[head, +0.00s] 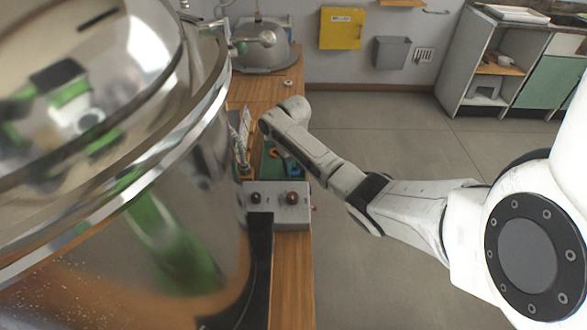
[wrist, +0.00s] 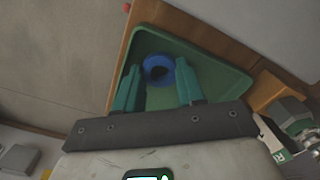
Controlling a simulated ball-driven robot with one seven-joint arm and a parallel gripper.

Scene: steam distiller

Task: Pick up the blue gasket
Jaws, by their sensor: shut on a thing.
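The blue gasket (wrist: 157,59) is a thick ring in the green tray (wrist: 222,80), seen in the wrist view. My gripper (wrist: 158,72) has its two teal fingers on either side of the gasket, shut on it. The gasket lies near the fingertips with the tray floor behind it; I cannot tell whether it still touches the floor. In the head view the green tray (head: 270,170) shows small beside my arm, and my fingers are hard to make out there.
A large shiny metal vessel (head: 130,190) fills the left of the head view. A grey box with two round knobs (head: 278,205) stands on the wooden bench (head: 292,265) in front of the tray. Open floor (head: 385,125) lies to the right of the bench.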

